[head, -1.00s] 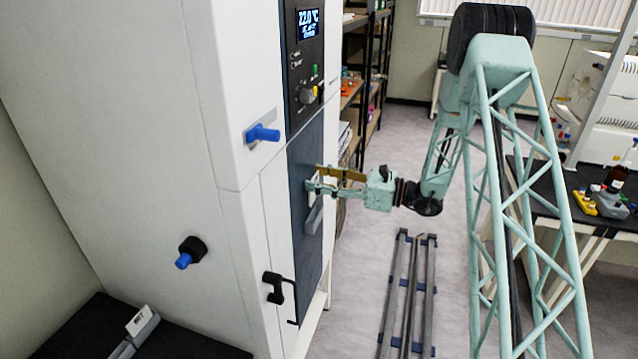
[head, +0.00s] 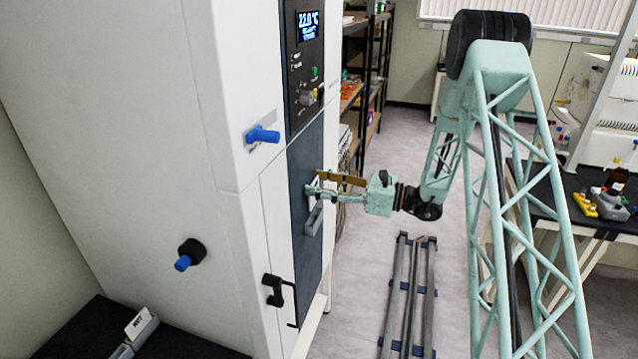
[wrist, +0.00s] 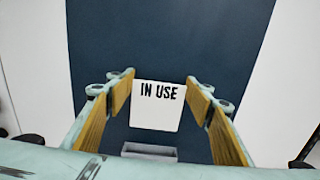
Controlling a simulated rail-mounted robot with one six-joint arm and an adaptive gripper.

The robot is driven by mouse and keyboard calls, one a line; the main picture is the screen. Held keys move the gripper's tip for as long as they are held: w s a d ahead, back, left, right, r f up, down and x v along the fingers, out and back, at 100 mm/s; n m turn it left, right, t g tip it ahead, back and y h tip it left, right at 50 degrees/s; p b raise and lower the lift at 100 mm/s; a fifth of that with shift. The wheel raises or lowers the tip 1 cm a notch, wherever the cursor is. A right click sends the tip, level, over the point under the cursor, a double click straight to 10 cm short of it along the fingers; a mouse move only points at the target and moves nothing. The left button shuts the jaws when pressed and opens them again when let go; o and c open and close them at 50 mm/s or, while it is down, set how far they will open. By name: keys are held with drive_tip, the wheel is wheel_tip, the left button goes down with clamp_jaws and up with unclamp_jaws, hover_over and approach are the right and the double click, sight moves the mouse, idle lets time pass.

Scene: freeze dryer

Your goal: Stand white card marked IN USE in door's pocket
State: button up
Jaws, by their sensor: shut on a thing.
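The white card marked IN USE (wrist: 157,106) is upright between the fingers of my gripper (wrist: 166,100) in the wrist view, its lettering facing the camera. My gripper is shut on the card's side edges. In the head view my gripper (head: 318,182) is at the dark door panel (head: 307,150), and the card is mostly hidden by the fingers. The door's pocket (wrist: 149,151) is a grey, open-topped holder just below the card in the wrist view. It also shows in the head view (head: 314,218), below my fingertips. The card appears above the pocket, apart from it.
A black handle (head: 276,290) and blue-tipped knobs (head: 263,135) stick out from the white cabinet (head: 228,165). Another white card (head: 140,322) stands in a grey holder on the black surface at lower left. A bench with bottles (head: 618,175) is at right.

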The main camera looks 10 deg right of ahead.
drive_tip(key=shift+f+b, duration=0.55)
drive_tip(key=shift+f, duration=1.05)
drive_tip(key=shift+f+b, duration=1.85)
drive_tip(key=shift+f, duration=0.9)
idle(0.3)
drive_tip(key=o, duration=1.1)
drive_tip(key=o, duration=0.3)
drive_tip(key=shift+v, duration=2.25)
